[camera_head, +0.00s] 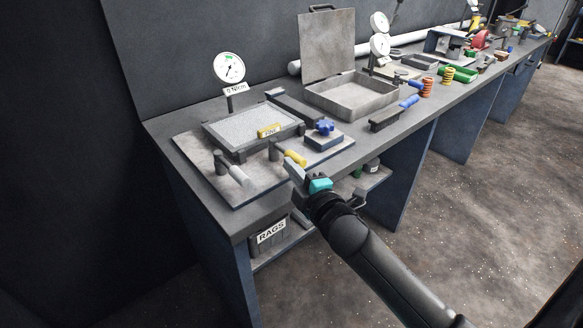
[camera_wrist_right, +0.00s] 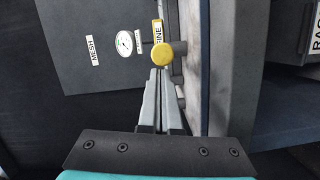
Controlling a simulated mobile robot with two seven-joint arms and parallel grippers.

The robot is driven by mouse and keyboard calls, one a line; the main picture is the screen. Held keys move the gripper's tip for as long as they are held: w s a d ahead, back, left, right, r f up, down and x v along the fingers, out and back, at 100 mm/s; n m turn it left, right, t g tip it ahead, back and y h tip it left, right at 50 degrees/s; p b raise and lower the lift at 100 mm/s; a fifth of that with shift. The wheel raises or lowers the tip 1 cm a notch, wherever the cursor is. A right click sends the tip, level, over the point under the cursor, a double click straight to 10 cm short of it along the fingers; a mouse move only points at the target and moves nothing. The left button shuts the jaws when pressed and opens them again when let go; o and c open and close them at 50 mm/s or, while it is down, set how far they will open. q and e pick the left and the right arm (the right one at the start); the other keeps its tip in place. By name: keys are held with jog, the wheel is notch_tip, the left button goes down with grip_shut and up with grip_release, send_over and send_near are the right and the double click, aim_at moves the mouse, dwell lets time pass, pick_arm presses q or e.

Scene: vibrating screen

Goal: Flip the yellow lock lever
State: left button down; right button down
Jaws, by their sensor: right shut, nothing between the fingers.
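The yellow lock lever (camera_head: 296,158) sticks out from a dark post at the front of the vibrating screen's base plate (camera_head: 233,193). In the right wrist view its rounded yellow end (camera_wrist_right: 162,55) lies straight ahead of the fingertips. My right gripper (camera_head: 289,166) is shut and empty, with its tips close to the lever at the bench's front edge. It also shows in the right wrist view (camera_wrist_right: 159,73); I cannot tell whether the tips touch the lever. The screen tray (camera_head: 215,130) holds grey material and a yellow label. My left gripper is not in view.
A grey-handled lever (camera_head: 236,174) stands left of the yellow one, and a blue knob (camera_head: 324,126) sits to its right. A dial gauge (camera_head: 229,68) stands behind. An open metal box (camera_head: 350,96) and several tools fill the bench further right. A RAGS bin (camera_head: 270,235) is below.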

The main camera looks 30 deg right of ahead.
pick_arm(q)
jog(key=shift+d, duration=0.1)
pick_arm(e)
jog(key=shift+d+y, duration=0.15)
jog(key=shift+y, duration=0.15)
jog(key=shift+n, duration=0.3)
jog(key=shift+d+y, duration=0.2)
jog(key=shift+y, duration=0.2)
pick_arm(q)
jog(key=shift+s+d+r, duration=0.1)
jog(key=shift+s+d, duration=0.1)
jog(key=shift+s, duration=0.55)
